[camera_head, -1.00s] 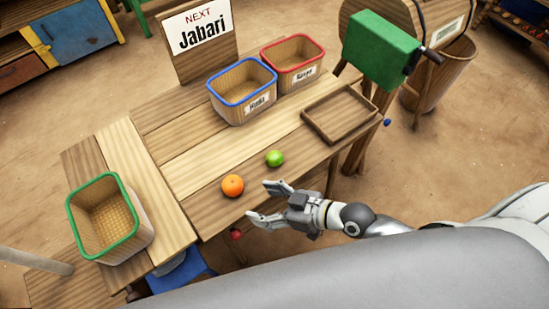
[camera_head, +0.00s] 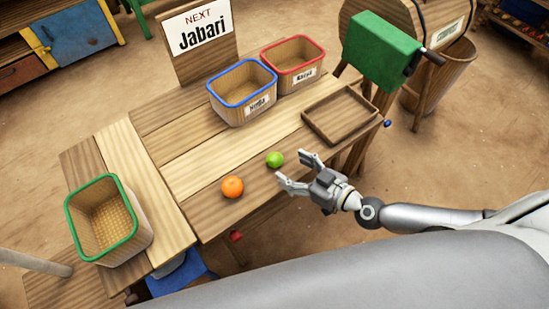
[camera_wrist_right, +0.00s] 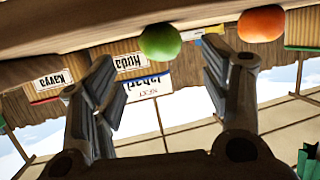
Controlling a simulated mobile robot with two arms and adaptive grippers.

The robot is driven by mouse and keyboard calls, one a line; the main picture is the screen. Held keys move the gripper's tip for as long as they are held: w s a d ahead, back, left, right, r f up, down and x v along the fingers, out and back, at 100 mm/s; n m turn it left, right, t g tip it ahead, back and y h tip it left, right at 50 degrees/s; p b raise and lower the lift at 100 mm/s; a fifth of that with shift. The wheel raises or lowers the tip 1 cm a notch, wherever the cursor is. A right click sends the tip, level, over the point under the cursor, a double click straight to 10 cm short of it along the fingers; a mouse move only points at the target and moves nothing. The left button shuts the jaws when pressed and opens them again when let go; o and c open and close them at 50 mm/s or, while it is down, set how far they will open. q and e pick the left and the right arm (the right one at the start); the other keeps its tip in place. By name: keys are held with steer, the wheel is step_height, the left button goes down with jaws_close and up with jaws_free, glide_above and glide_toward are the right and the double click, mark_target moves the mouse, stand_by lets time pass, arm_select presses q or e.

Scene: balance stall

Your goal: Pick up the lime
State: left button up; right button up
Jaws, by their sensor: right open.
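The green lime (camera_head: 275,159) lies on the wooden table (camera_head: 190,160), to the right of and beyond an orange (camera_head: 232,187). My right gripper (camera_head: 293,170) is open and empty at the table's front edge, close to the lime on its near right side. The lime does not touch the fingers. In the right wrist view, which looks upside down, the lime (camera_wrist_right: 160,41) shows between and beyond the two open fingers (camera_wrist_right: 155,85), with the orange (camera_wrist_right: 261,24) to its right. My left gripper is not in view.
A blue-rimmed basket (camera_head: 229,103) and a red-rimmed basket (camera_head: 285,82) stand at the back. An empty wooden tray (camera_head: 316,134) lies right of the lime. A green-rimmed basket (camera_head: 143,226) stands at the left. The sign (camera_head: 200,62) reads "NEXT Jabari".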

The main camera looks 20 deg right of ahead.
mark_target(279, 161)
steer(key=shift+x, duration=2.8)
steer(key=shift+s+f, duration=0.1)
steer(key=shift+s, duration=0.05)
steer(key=shift+c, duration=0.4)
steer(key=c, duration=1)
